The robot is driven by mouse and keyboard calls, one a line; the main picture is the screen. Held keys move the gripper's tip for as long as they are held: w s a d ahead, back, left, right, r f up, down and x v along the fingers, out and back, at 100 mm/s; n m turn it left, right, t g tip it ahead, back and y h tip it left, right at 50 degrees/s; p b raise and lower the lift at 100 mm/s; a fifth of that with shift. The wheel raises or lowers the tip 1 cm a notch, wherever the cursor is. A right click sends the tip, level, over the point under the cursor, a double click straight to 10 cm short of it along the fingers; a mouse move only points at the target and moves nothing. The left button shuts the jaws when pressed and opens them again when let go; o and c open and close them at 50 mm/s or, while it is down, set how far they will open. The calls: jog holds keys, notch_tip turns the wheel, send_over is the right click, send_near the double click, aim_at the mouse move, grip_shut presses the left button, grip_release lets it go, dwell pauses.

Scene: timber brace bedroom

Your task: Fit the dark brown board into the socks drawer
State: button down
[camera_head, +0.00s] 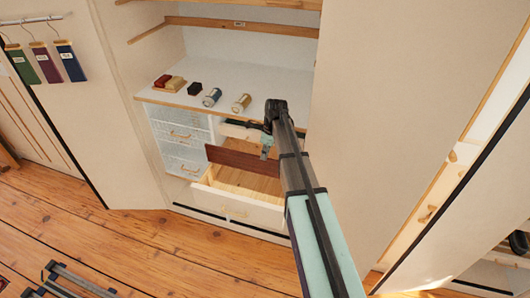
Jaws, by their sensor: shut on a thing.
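The dark brown board (236,159) is a long flat strip standing on edge. It shows just above the back part of an open wooden drawer (238,208). Its right end passes behind my arm. My gripper (266,153) is at the board's right half, shut on it, though the fingertips are small and partly hidden. The drawer is pulled out, with a pale front and a bare wooden floor. I cannot read any label on it. I cannot tell whether the board's lower edge touches the drawer.
Another drawer (238,131) above is partly open, close to my gripper. Wire baskets (182,135) are on the left. A tall pale panel (395,120) stands close on the right.

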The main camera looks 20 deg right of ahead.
aim_at(265, 174)
jog(key=shift+f+b, duration=2.6)
jog(key=shift+f, duration=4.25)
jog(key=c, duration=1.2)
grip_release()
